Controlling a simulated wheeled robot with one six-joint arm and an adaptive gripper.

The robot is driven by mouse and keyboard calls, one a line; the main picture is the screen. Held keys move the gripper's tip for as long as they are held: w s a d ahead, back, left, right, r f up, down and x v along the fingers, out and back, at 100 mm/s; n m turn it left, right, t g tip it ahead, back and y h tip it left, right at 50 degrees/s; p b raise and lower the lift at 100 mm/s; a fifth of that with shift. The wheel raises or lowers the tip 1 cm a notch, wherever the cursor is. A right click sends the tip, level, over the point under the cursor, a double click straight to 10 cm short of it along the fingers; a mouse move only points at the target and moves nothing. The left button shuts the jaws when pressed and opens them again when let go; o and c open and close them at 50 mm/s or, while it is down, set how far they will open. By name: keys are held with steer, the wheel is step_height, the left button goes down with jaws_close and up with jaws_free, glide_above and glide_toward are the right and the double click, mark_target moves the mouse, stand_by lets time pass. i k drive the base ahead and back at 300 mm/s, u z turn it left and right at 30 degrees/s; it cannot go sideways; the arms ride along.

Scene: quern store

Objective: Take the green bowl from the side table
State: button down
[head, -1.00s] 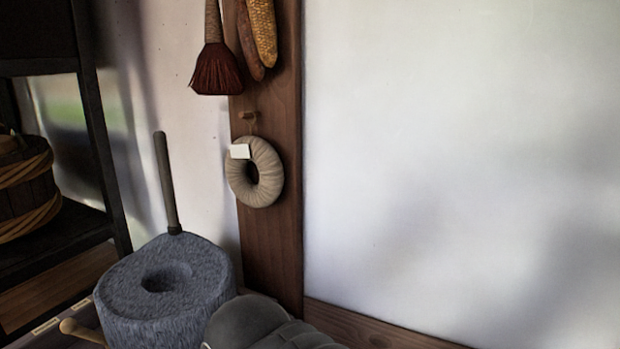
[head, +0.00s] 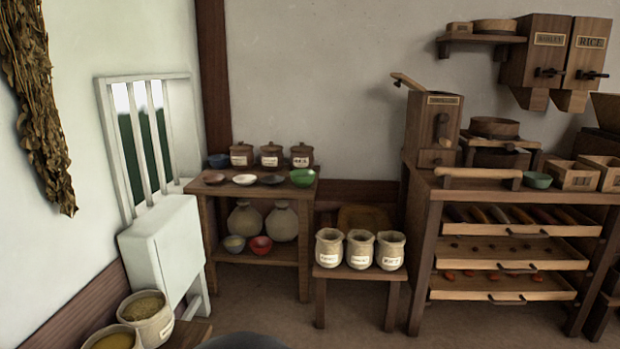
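A green bowl (head: 303,179) sits on the top, near the front right corner, of a small wooden two-level table (head: 306,226) left of centre in the head view. I cannot tell from the picture alone whether this is the side table. A second, duller green bowl (head: 538,180) sits on the wooden workbench (head: 425,243) to the right. My gripper is not in view; a dark grey curved shape shows at the bottom edge.
A low stool (head: 362,274) with three labelled sacks stands between table and workbench. Sacks of grain (head: 147,312) fill the lower left. Brown floor (head: 270,312) in front of the table is clear.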

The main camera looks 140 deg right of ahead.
mark_target(303, 179)
steer(key=z, duration=5.4)
steer(key=i, duration=2.7)
steer(key=u, duration=0.4)
